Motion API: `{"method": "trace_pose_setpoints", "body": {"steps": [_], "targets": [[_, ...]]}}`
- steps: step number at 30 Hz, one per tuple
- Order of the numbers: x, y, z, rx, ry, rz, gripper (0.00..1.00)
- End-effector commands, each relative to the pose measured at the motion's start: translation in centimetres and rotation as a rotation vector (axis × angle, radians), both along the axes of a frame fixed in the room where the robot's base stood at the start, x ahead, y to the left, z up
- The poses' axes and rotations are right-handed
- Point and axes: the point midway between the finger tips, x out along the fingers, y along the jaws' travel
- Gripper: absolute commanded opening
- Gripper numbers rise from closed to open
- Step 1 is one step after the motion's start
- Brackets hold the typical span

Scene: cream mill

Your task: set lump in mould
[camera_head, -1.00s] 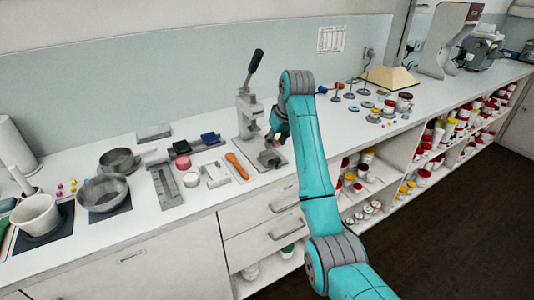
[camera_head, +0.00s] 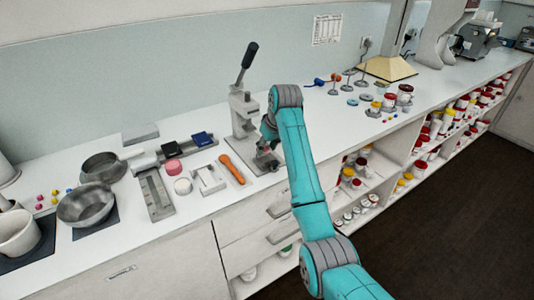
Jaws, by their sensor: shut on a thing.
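My gripper (camera_head: 266,143) is at the foot of the lever press (camera_head: 243,113), pointing down, partly hidden behind my own teal arm. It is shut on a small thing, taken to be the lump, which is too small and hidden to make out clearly.
Left of the press lie an orange-handled tool (camera_head: 232,169), a white tray piece (camera_head: 207,180), a pink round pot (camera_head: 173,167) and a grey slotted block (camera_head: 156,195). Metal bowls (camera_head: 86,205) stand further left. Small jars (camera_head: 388,101) stand right on the counter.

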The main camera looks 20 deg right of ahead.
Motion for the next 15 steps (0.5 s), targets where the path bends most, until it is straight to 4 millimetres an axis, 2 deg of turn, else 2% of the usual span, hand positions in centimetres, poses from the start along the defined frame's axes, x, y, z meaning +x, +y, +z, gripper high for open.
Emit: {"method": "trace_pose_setpoints", "body": {"steps": [6, 15], "targets": [[0.0, 0.0, -2.8, 0.0, 0.003, -0.001, 0.19], [0.0, 0.0, -2.9, 0.0, 0.001, 0.0, 0.19]]}}
